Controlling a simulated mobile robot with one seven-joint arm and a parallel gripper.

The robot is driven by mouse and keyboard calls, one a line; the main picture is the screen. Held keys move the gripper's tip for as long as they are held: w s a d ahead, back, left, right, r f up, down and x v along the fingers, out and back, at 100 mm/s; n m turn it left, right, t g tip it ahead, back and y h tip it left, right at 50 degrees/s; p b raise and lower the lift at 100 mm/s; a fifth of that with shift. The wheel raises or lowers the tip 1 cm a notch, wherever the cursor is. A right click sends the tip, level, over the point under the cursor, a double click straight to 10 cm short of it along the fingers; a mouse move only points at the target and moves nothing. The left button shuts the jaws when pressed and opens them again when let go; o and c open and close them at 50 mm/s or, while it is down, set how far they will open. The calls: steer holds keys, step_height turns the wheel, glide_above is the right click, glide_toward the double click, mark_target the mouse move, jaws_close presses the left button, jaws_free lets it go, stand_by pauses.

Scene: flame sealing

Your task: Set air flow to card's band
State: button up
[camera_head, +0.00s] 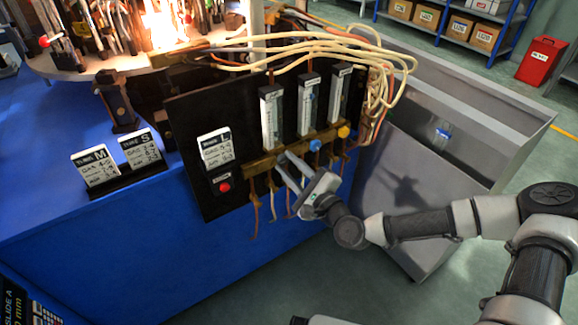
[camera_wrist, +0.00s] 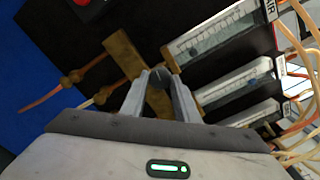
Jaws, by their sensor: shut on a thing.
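A black panel (camera_head: 190,115) carries three upright flow tubes. The leftmost tube (camera_head: 271,118) is labelled AIR in the wrist view (camera_wrist: 215,38). The middle tube (camera_head: 307,105) has a blue knob (camera_head: 315,145) below it, and the right tube (camera_head: 339,93) a yellow knob (camera_head: 343,132). My gripper (camera_head: 281,158) is at the brass bar under the air tube, shut on a grey knob (camera_wrist: 158,77). The fingers mostly hide that knob in the head view. A card (camera_head: 215,148), apparently marked L, is on the panel's left side; its fine print and the float heights are unclear.
Cards M (camera_head: 95,167) and S (camera_head: 140,148) stand in a black holder on the blue bench (camera_head: 45,205). A red button (camera_head: 224,187) is under the panel card. Pale hoses (camera_head: 320,45) loop over the panel. A flame glows behind, and a grey metal bin (camera_head: 430,165) stands at right.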

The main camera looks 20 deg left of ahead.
steer(key=n, duration=0.4)
steer(key=shift+n, duration=0.3)
steer(key=n, duration=0.4)
steer(key=shift+n, duration=0.3)
steer(key=o, duration=1.1)
steer(key=shift+c, duration=0.2)
steer(key=p+v, duration=0.2)
steer(key=v, duration=1.5)
steer(key=shift+s, duration=0.2)
